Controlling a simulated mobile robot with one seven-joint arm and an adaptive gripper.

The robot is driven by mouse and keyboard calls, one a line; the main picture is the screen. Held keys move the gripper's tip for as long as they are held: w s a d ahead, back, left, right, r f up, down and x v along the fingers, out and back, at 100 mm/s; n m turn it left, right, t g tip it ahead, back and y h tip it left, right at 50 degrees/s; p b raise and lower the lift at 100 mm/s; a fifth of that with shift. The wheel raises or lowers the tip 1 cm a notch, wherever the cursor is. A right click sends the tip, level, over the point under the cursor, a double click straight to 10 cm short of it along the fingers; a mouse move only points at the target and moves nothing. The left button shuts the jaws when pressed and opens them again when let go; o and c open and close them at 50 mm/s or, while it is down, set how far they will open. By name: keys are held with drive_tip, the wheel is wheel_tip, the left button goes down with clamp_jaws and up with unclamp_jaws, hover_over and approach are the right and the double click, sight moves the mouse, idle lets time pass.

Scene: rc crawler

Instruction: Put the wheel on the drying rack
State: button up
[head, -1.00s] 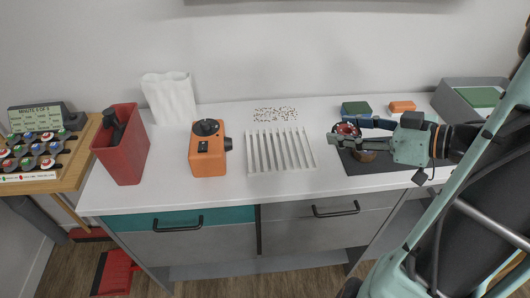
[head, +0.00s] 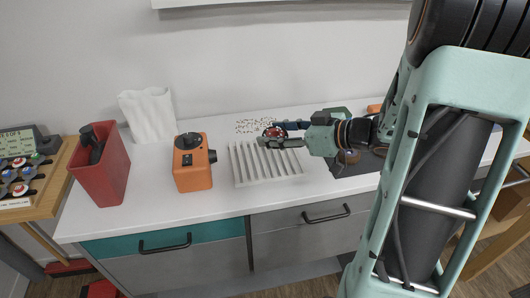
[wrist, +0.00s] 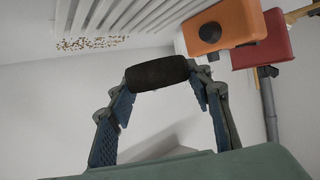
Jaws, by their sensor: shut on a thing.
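The wheel has a black tyre and a red hub (head: 273,132). My gripper (head: 277,138) is shut on it and holds it in the air. In the wrist view the wheel (wrist: 157,73) shows as a dark tyre edge between the two fingertips of my gripper (wrist: 157,78). The drying rack (head: 241,166) is a white slatted rack lying on the counter. In the head view my gripper and the wheel are over the rack's back right part, covering some of its back edge. I cannot tell the exact height above the slats.
An orange device (head: 194,172) with a black knob stands left of the rack. A red bin (head: 112,175) and a white paper bag (head: 149,115) stand farther left. Small specks (head: 255,125) lie behind the rack. A dark mat (head: 368,163) lies to the right, partly behind my arm.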

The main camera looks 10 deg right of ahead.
sight(265, 156)
drive_tip(key=f, duration=0.1)
drive_tip(key=w+a+f, duration=0.1)
drive_tip(key=w+f, duration=0.1)
drive_tip(key=shift+a+b, duration=0.3)
drive_tip(key=shift+a, duration=0.05)
drive_tip(key=shift+w+a+f+b, duration=0.15)
drive_tip(key=shift+f+b, duration=0.1)
drive_tip(key=shift+f, duration=0.7)
drive_tip(key=shift+w+a+f+b, duration=0.1)
drive_tip(key=shift+f+b, duration=0.15)
drive_tip(key=shift+f, duration=0.65)
drive_tip(key=shift+d, duration=0.1)
drive_tip(key=shift+f, duration=0.25)
drive_tip(key=o, duration=1.2)
drive_tip(key=shift+c, duration=0.2)
